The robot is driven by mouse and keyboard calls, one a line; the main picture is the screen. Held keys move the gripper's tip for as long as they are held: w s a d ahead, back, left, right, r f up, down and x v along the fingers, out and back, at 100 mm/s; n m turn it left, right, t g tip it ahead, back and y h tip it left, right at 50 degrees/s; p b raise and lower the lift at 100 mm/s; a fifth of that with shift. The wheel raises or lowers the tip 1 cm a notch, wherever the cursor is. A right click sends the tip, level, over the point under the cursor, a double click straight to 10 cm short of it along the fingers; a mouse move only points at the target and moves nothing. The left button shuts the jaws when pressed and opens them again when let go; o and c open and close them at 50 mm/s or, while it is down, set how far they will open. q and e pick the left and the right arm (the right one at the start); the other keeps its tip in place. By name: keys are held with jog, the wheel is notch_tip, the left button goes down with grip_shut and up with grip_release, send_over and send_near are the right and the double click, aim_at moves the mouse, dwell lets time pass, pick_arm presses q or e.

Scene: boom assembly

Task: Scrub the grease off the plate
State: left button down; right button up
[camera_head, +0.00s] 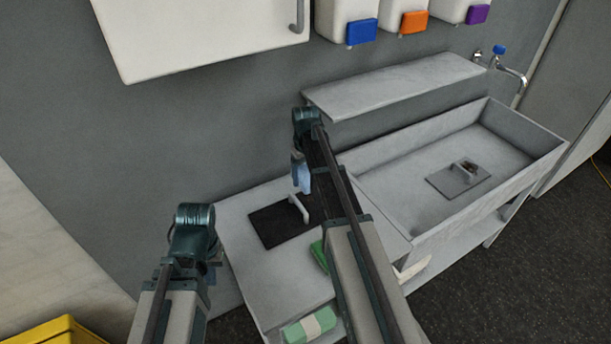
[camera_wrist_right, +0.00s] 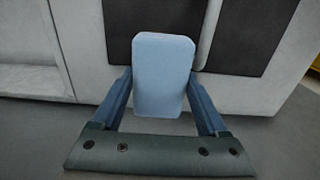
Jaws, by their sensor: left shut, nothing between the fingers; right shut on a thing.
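A grey plate with a handle (camera_head: 445,186) lies in the sink basin, with a small dark reddish-brown patch near its handle. My right gripper (camera_head: 300,160) is shut on a light blue sponge-like block (camera_head: 301,178) and holds it above the counter, left of the sink. The block (camera_wrist_right: 163,75) also fills the space between the fingers in the right wrist view. My left gripper (camera_head: 214,264) is shut and empty at the counter's left edge, its fingers mostly hidden by its wrist.
A dark panel (camera_head: 270,226) with a pale handle lies on the counter (camera_head: 235,207). The sink (camera_head: 545,140) has a tap (camera_head: 515,74) at its back right. A raised shelf (camera_head: 400,84) runs behind. Green items (camera_head: 292,333) sit near the counter's front. Dispensers (camera_head: 362,32) hang above.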

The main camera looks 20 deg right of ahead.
jog(key=shift+r, duration=0.15)
notch_tip(320, 180, up, 3)
jog(key=p, duration=0.3)
jog(key=shift+r, duration=0.1)
dwell(0.4)
